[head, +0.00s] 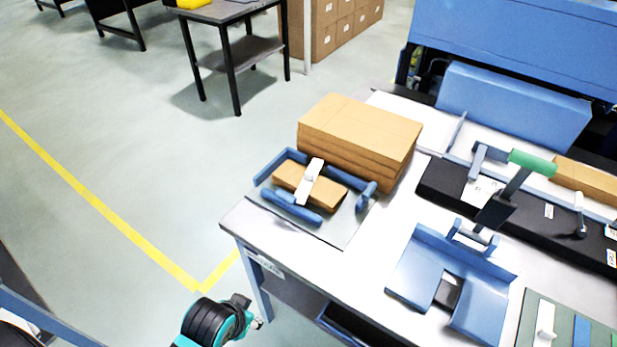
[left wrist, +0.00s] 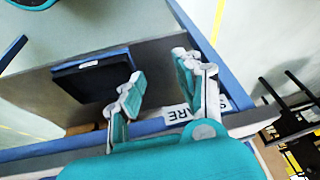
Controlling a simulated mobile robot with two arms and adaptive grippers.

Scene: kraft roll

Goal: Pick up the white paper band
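A white paper band (head: 311,180) lies across a small brown kraft bundle (head: 325,193) between blue guide bars on the table's left part. I cannot tell whether it wraps underneath. Another white strip-like piece (head: 545,322) is on a green board at the bottom right. My left gripper (head: 252,317) is off the table's front-left side, below and apart from the bundle. In the left wrist view my left gripper (left wrist: 160,88) is open and empty, with the table's edge and a lower shelf beyond its fingers. My right gripper is out of view.
A kraft stack (head: 358,130) stands behind the bundle. A blue stand (head: 420,268) and a black device with a green-handled lever (head: 532,163) fill the table's right. A dark tray (left wrist: 95,78) sits on the lower shelf.

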